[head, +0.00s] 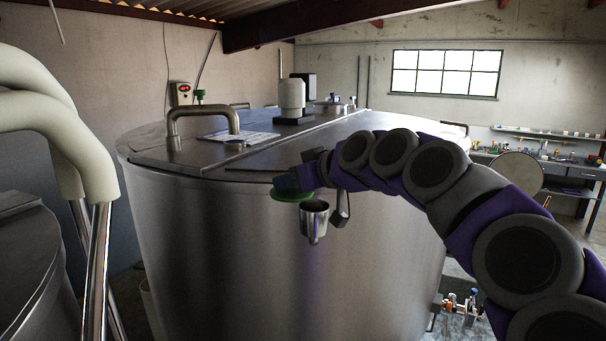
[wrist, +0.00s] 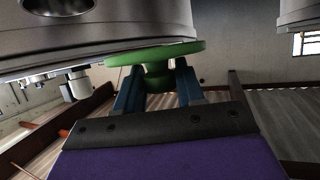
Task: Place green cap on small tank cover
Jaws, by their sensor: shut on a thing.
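My gripper (head: 288,182) is shut on the green cap (head: 291,196) and holds it in front of the large steel tank's side, below its top edge. In the wrist view my gripper's two blue fingers (wrist: 158,82) clasp the cap's narrow neck, and the wide green disc (wrist: 180,50) faces away from the palm. A rounded grey metal body (wrist: 110,38) is close beyond the disc; I cannot tell whether they touch. A small metal cup-shaped piece (head: 314,220) shows just below and right of the cap. I cannot clearly identify the small tank cover.
The large steel tank (head: 220,260) fills the middle, with a handle (head: 203,122) and white motor (head: 292,95) on top. Thick cream pipes (head: 60,130) and another steel tank (head: 30,265) stand at left. A workbench (head: 560,170) is at far right.

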